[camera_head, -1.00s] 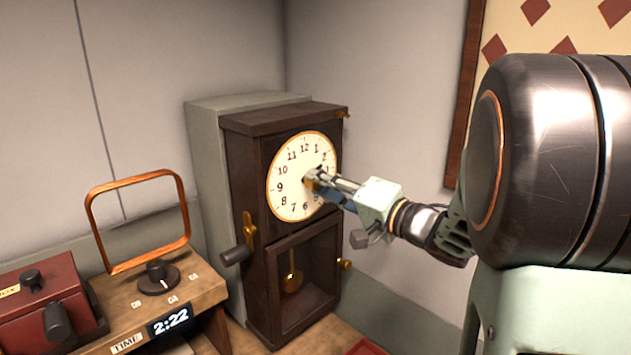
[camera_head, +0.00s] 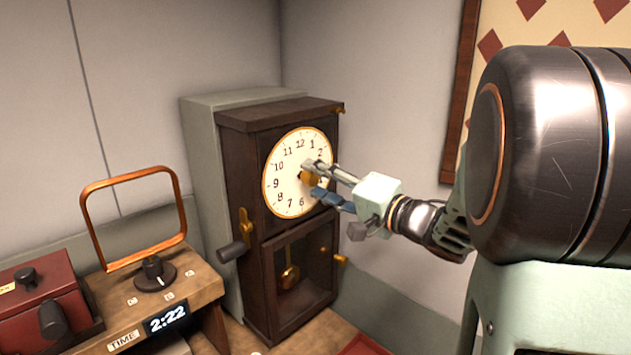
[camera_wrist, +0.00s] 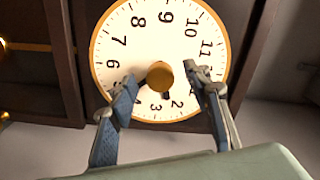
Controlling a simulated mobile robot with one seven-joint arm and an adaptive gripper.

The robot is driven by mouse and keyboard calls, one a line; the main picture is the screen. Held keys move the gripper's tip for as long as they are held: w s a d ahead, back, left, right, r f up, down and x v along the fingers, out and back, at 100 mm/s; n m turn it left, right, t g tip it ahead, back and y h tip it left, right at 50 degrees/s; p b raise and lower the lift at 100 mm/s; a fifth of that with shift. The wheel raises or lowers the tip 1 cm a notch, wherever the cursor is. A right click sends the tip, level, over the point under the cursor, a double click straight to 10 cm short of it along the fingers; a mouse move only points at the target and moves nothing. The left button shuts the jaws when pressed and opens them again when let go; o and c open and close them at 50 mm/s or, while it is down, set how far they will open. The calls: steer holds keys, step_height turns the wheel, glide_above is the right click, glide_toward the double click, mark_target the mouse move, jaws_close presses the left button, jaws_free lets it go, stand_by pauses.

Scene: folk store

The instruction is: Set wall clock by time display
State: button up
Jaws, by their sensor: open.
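The wall clock (camera_head: 277,195) is a tall dark wooden case with a white, gold-rimmed dial (camera_head: 285,163). A brass knob (camera_wrist: 160,75) is at the dial's centre. My gripper (camera_head: 312,176) is open in front of the dial, its fingers apart on either side of the knob, with gaps visible in the wrist view. The dial appears turned over there. Short dark hand parts show beside the knob, one towards 2–3 and one towards 4–5; the knob and fingers hide the rest. The time display (camera_head: 166,317) reads 2:22, with a TIME label (camera_head: 125,341) beside it.
A wooden console with a dial knob (camera_head: 154,272) and an upright orange frame (camera_head: 82,225) stands at left, next to a red box (camera_head: 30,300). A dark-ended lever (camera_head: 232,250) juts from the clock's left side. The wall is close at right.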

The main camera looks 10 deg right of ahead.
steer(key=v, duration=0.7)
steer(key=shift+s+d, duration=0.15)
steer(key=shift+s, duration=0.15)
